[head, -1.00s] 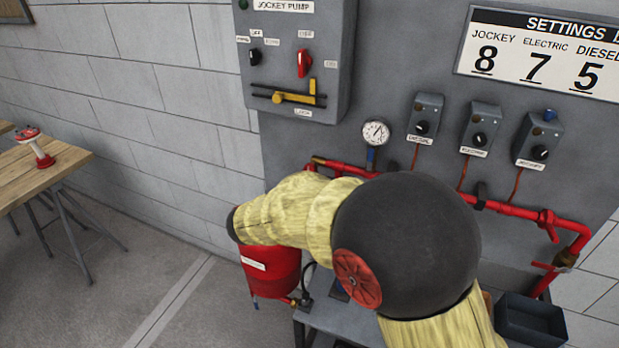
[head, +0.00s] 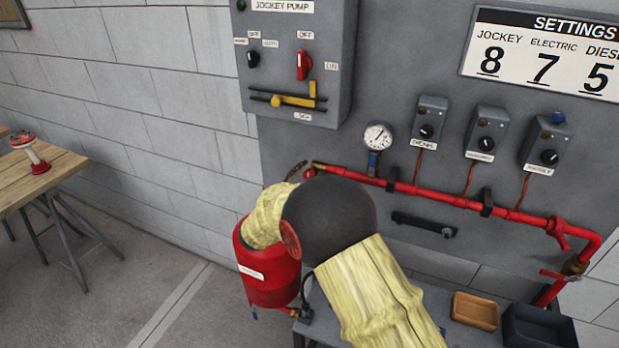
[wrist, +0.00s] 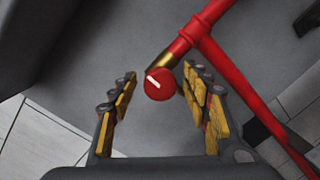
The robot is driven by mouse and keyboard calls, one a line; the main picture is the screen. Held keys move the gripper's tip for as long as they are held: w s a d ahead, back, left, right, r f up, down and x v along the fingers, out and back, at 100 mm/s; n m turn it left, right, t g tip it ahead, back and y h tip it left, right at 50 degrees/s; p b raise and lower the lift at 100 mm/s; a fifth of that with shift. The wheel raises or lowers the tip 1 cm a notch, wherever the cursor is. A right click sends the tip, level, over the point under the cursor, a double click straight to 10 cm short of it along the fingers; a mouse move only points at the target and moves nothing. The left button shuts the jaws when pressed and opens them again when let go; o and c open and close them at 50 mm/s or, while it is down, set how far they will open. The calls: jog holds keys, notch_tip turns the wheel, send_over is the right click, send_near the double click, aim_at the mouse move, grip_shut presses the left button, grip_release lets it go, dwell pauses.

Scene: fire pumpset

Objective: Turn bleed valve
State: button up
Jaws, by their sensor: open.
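A round red knob with a white line across its face (wrist: 160,84) sits by the brass end of the red pipe in the wrist view; I take it as the bleed valve. My gripper (wrist: 159,74) is open, with its yellow-padded fingers on either side of the knob. Neither finger visibly touches it, and the depth between them is hard to tell. In the head view, the brass pipe end (head: 319,165) shows just above my arm. My arm hides most of my gripper there.
The red pipe (head: 410,188) runs along the grey panel below a pressure gauge (head: 378,136) and several small control boxes (head: 429,120). A red tank (head: 268,278) stands below. A brown tray (head: 475,310) and a dark bin (head: 538,326) lie at lower right.

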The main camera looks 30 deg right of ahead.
jog(key=shift+w+d, duration=0.1)
jog(key=shift+d, duration=0.1)
jog(key=shift+c, duration=0.6)
jog(key=c, duration=1.1)
